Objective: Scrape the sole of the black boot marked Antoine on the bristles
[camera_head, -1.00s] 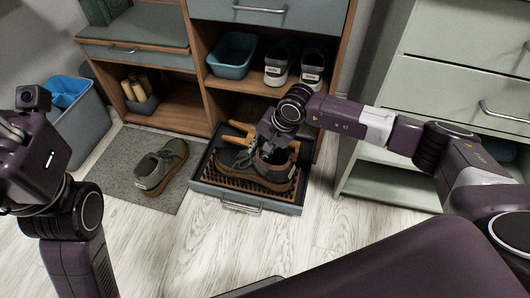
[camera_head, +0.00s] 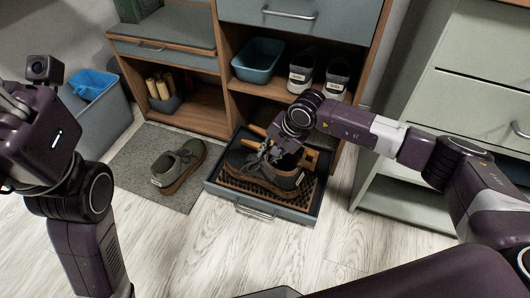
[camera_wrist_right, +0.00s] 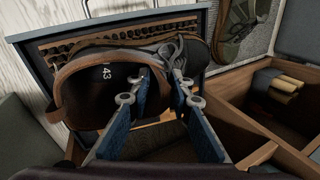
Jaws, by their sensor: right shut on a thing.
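The black boot (camera_head: 287,180) has a brown sole and trim and sits upright over the bristles (camera_head: 243,190) in a drawer-like tray on the floor. My right gripper (camera_head: 268,155) is shut on the boot's upper near the laces. In the right wrist view, the gripper (camera_wrist_right: 160,78) has one blue finger inside the boot (camera_wrist_right: 72,95) and one outside. The number 43 shows inside the boot; no name is readable. The bristles (camera_wrist_right: 70,46) show beyond it, but contact with the sole is hidden. My left gripper (camera_head: 14,108) is partly cut off at the left edge.
An olive shoe (camera_head: 178,165) rests on the grey mat (camera_head: 130,160) left of the tray (camera_head: 262,214). The wooden shelf unit (camera_head: 222,85) stands close behind, with two sneakers (camera_head: 301,74) and a blue-grey bin (camera_head: 258,60). A pale cabinet (camera_head: 400,212) is at right; the front floor is clear.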

